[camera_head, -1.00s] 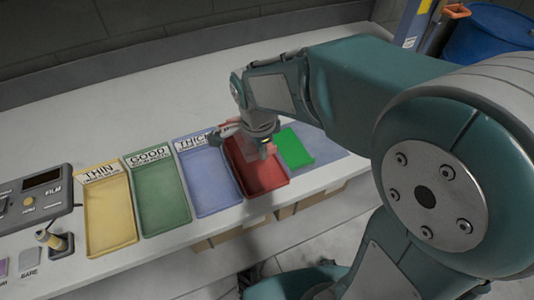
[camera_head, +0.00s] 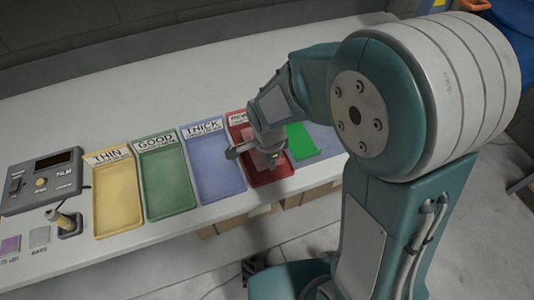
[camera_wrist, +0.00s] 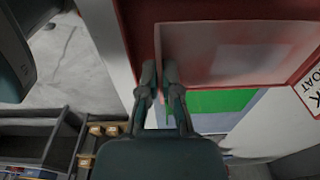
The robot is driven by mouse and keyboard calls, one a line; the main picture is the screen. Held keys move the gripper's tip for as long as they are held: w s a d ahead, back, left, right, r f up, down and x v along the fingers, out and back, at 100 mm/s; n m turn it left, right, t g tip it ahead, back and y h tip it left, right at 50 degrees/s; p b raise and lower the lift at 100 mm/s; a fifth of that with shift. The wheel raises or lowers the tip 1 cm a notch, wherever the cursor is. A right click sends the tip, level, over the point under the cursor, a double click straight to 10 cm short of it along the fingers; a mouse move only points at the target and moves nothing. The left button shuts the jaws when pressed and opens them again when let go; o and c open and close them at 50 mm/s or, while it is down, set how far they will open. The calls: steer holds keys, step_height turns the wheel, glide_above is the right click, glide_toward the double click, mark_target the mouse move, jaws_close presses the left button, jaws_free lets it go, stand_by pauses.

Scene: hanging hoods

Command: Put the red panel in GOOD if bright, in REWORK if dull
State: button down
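The red panel (camera_wrist: 235,52) is a flat, pale reddish sheet. My gripper (camera_wrist: 158,75) has its fingers close together on the panel's edge in the wrist view. In the head view, my gripper (camera_head: 272,152) is over the red tray (camera_head: 274,178), and part of the panel (camera_head: 261,161) shows below it. The red tray's label is mostly hidden by my arm. The green GOOD tray (camera_head: 167,187) is empty, two trays to the left. I cannot tell whether the panel touches the tray floor, nor clearly whether it is bright or dull.
The blue THICK tray (camera_head: 217,172) and yellow THIN tray (camera_head: 117,197) are empty. A green panel (camera_head: 300,142) lies on a blue mat right of the red tray. A FILM gauge (camera_head: 42,182) and its probe (camera_head: 64,220) are at left. The bench behind the trays is clear.

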steer(key=shift+d+f, duration=0.2)
steer(key=shift+f, duration=0.35)
steer(key=shift+a+f, duration=0.1)
steer(key=shift+a, duration=0.6)
steer(key=shift+d, duration=0.85)
steer(key=shift+a, duration=0.15)
steer(key=shift+a, duration=0.2)
steer(key=shift+f, duration=0.1)
steer(key=shift+d+f, duration=0.2)
steer(key=shift+f, duration=0.2)
